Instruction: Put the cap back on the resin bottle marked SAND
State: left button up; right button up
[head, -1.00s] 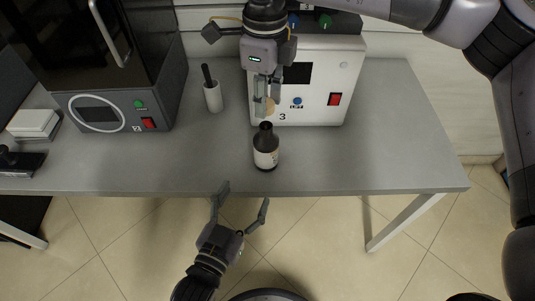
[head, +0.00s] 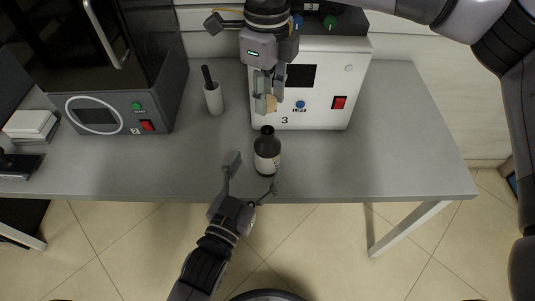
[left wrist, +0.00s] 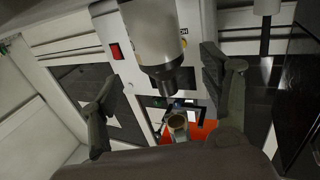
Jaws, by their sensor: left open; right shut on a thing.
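The resin bottle (head: 267,157) is dark with a pale label and stands upright and uncapped near the table's front edge. Its label is too small to read. My left gripper (head: 254,172) is open at the bottle's near side, fingers spread to either side and apart from it. In the left wrist view the bottle (left wrist: 154,38) shows between the open fingers (left wrist: 165,100), its dark neck pointing down the picture. The hollow cap (left wrist: 177,123) shows beyond the neck.
A white machine marked 3 (head: 328,105) stands close behind the bottle. A white holder with a dark-handled tool (head: 213,98) is left of it. A grey machine marked 2 (head: 109,112) stands further left. The table's right side (head: 400,150) is clear.

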aim_at(263, 157)
pick_arm(q)
jog(key=x, duration=0.7)
grip_shut()
dwell(0.9)
